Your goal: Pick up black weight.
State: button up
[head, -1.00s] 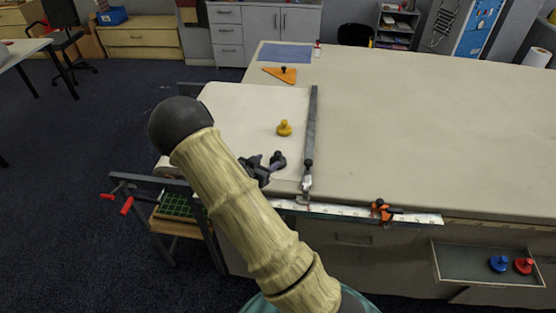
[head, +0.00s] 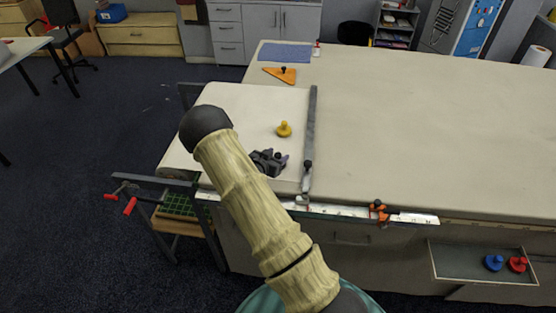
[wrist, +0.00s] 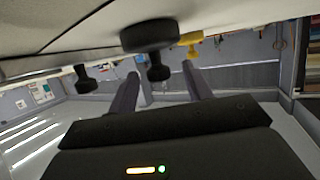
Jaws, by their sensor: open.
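The black weight (wrist: 150,35) is a dark disc with a knob (wrist: 158,68), standing on the pale cloth table near its left end. In the wrist view the picture is upside down, and the knob shows between my two fingers. My gripper (wrist: 160,74) is open with nothing held. I cannot tell whether the fingertips are level with the knob or short of it. In the head view my gripper (head: 272,158) is a dark shape low over the cloth, overlapping the weight, so their outlines merge there.
A yellow weight (head: 284,129) stands just behind. A metal rail (head: 312,130) with a black knob (head: 308,166) lies to the right. An orange triangle (head: 280,75) is farther back. Blue (head: 494,263) and red (head: 517,264) weights sit in a drawer. The table's right side is clear.

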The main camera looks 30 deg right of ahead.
jog(key=shift+w+d+f, duration=0.2)
jog(key=shift+w+d, duration=0.1)
jog(key=shift+d, duration=0.25)
jog(key=shift+c, duration=0.2)
grip_shut()
